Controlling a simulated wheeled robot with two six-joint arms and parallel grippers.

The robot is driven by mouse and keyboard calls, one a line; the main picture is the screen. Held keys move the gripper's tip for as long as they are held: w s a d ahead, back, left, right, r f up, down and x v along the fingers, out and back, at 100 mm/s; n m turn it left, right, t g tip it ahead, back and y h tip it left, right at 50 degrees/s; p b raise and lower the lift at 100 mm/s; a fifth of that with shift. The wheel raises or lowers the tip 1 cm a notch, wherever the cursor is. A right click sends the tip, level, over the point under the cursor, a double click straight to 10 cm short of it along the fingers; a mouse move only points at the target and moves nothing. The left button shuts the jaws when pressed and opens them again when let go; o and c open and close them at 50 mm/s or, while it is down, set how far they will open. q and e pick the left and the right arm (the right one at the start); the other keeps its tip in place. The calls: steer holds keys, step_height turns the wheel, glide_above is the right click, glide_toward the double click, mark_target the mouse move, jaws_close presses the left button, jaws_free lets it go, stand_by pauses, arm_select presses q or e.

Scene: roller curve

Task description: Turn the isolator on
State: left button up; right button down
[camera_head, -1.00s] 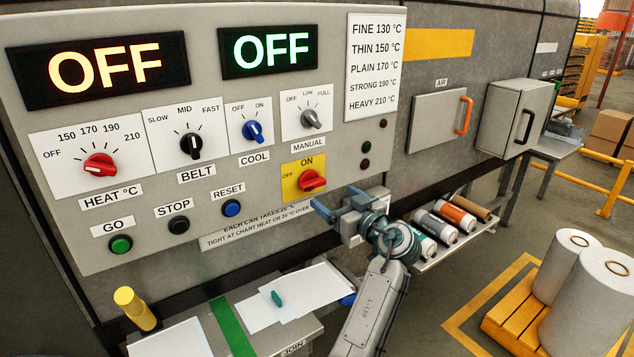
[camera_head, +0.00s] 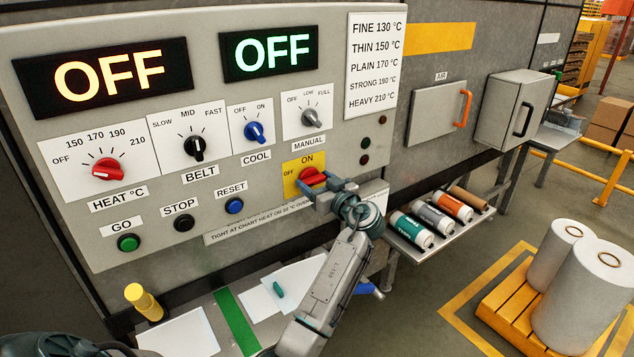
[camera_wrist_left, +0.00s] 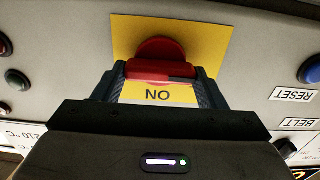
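The isolator is a red rotary knob (camera_head: 312,175) on a yellow plate (camera_head: 291,184) marked OFF and ON, low on the right of the grey control panel. Its handle lies roughly toward the OFF mark. My left gripper (camera_head: 322,191) is at the knob, its fingers partly covering the plate. In the left wrist view the red knob (camera_wrist_left: 160,66) sits between the two dark fingers (camera_wrist_left: 160,84), which are spread on either side of its handle. I cannot tell whether they touch it. The ON label shows upside down there. My right gripper is not in view.
Both displays (camera_head: 125,75) read OFF. A blue reset button (camera_head: 234,205) and a cool knob (camera_head: 255,132) are near the isolator.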

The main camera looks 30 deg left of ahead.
arm_select(q)
steer(key=c, duration=0.4)
